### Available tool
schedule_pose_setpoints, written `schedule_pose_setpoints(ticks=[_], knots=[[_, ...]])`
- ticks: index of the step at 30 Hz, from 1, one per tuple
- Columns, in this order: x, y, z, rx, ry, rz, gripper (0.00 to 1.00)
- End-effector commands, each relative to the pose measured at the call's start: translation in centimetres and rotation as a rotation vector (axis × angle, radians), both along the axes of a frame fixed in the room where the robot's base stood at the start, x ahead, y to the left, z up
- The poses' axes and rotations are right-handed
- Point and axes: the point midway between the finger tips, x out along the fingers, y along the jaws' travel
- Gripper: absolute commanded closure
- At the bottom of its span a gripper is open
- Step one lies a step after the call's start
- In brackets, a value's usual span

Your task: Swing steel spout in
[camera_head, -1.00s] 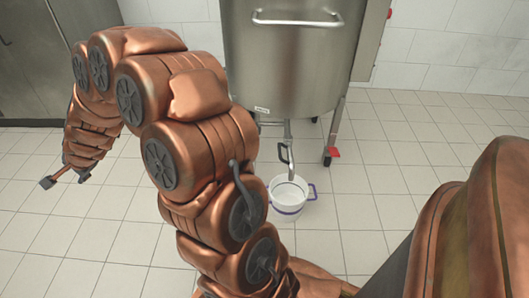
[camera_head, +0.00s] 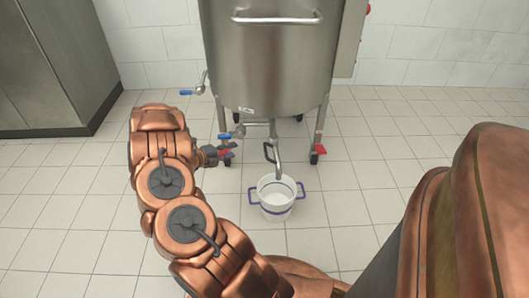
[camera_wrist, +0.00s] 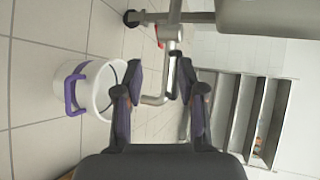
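The steel spout (camera_head: 280,168) hangs under the tank, and its lower end is over the white bucket (camera_head: 277,207) with purple handles. A dark loop handle (camera_head: 268,153) is beside the spout. My gripper (camera_head: 224,155) is left of the spout at about the same height in the picture. In the wrist view my gripper (camera_wrist: 160,69) is open, with its two fingers apart. The bent spout pipe (camera_wrist: 154,99) shows between the fingers, beyond them; I see no grip on it. The bucket (camera_wrist: 98,107) is left of the fingers there.
A dark cabinet (camera_head: 55,65) stands at the far left. The tiled floor (camera_head: 350,200) right of the bucket is clear.

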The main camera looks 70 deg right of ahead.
Motion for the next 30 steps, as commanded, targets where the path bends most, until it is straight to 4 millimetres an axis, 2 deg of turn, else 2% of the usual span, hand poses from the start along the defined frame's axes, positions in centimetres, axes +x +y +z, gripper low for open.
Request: schedule_pose_setpoints(ticks=[1,3,6,14,30], knots=[[-2.2,-0.3,-0.3,-0.035,0.026,-0.06,0.61],[-4.5,-0.4,-0.3,-0.075,0.047,-0.126,0.61],[-6.6,-0.4,-0.1,-0.118,0.07,-0.188,0.61],[-8.3,-1.2,-0.2,-0.137,0.081,-0.218,0.61],[-11.7,-5.5,-1.3,-0.136,0.079,-0.217,0.61]])
